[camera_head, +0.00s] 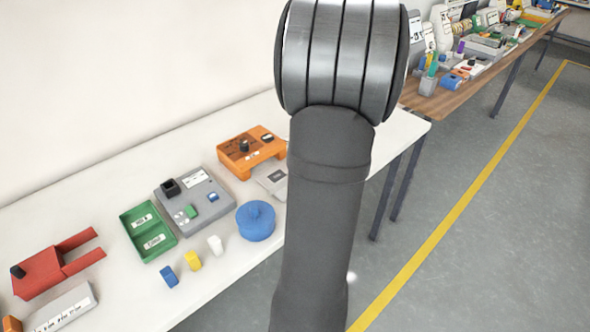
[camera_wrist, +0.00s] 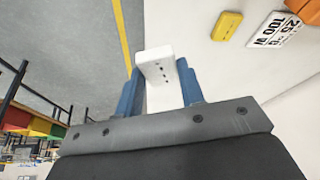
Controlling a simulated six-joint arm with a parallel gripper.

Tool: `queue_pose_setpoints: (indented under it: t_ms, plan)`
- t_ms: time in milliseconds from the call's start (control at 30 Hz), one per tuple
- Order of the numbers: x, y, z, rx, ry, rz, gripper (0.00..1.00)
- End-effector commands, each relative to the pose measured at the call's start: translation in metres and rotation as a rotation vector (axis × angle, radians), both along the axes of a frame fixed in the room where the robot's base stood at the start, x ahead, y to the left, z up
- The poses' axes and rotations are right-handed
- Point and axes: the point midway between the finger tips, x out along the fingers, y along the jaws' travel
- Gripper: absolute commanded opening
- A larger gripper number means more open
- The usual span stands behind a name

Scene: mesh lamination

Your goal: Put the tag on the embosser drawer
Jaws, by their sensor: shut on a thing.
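In the wrist view my gripper (camera_wrist: 160,92) has blue fingers shut on a white block-like piece (camera_wrist: 155,64) with small dark dots on its face. It may be the tag; I cannot read any marking on it. The held piece is above the edge of the white table, with floor behind it. In the head view my arm fills the middle and my gripper does not show. An orange device (camera_head: 238,155) with dark knobs stands at the back of the table, with a grey plate (camera_head: 271,180) in front of it, partly hidden by my arm. I cannot tell which part is the embosser drawer.
On the white table (camera_head: 75,185) are a grey device (camera_head: 196,200), a green tray (camera_head: 148,231), a blue round pot (camera_head: 255,221), small blue, yellow and white blocks, and a red forked holder (camera_head: 55,270). A wooden table (camera_head: 440,100) with clutter stands at the right.

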Motion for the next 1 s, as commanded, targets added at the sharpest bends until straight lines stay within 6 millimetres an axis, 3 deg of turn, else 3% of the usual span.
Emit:
queue_pose_setpoints:
  t_ms: [33, 200, 467, 1000]
  plan:
    - [-0.001, 0.017, 0.002, 0.002, 0.000, 0.069, 0.14]
    - [-0.006, 0.062, 0.005, 0.002, -0.003, 0.284, 0.14]
    - [-0.011, 0.098, 0.007, -0.002, -0.013, 0.459, 0.14]
    - [0.027, 0.195, -0.054, -0.003, -0.011, 0.472, 0.14]
